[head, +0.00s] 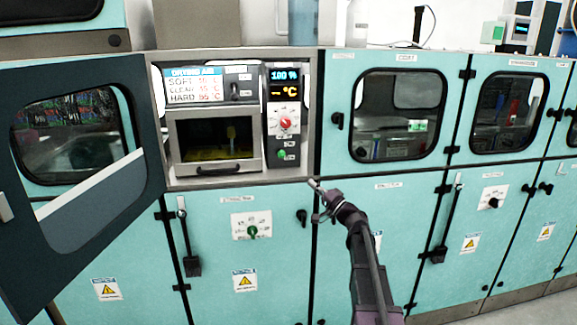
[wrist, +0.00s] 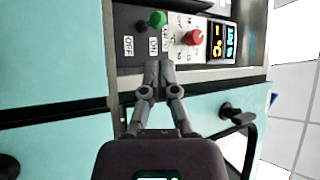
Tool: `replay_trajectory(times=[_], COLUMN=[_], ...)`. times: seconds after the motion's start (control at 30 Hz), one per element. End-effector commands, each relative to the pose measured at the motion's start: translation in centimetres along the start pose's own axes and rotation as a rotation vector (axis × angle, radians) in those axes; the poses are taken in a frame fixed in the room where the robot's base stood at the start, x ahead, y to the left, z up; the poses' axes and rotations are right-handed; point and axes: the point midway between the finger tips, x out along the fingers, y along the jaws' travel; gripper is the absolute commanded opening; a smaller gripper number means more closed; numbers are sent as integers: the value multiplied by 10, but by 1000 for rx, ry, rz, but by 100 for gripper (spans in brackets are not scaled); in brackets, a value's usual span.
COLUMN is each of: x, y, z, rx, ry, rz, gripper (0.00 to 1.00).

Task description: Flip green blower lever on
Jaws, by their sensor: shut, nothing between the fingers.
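The green lever (head: 282,154) sits low on the dark control panel of the open drying unit, below the red dial. The wrist view shows its round green tip (wrist: 157,18) at the top, above the ON label (wrist: 153,45), with the OFF label (wrist: 128,45) to the left. I cannot tell for sure which way it is set. My gripper (head: 316,185) is in front of the panel's lower right corner. In the wrist view my gripper (wrist: 159,66) is shut and empty, its fingertips together just below the labels, apart from the lever.
The red dial (head: 286,122) and temperature display (head: 284,84) are above the lever. A chamber with a handled door (head: 215,148) is left of the panel. The dark cabinet door (head: 75,185) stands open at the left. Closed teal cabinets (head: 400,120) are on the right.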

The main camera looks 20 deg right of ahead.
Motion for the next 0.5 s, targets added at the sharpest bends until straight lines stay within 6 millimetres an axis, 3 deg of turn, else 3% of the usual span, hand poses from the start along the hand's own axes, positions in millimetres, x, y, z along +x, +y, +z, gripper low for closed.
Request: replay_trajectory(times=[0.13,0.5], x=[-3,-3], y=[2,0], z=[-12,-13], rx=[7,9], ry=[37,40], rz=[-21,-23], gripper=[0,0])
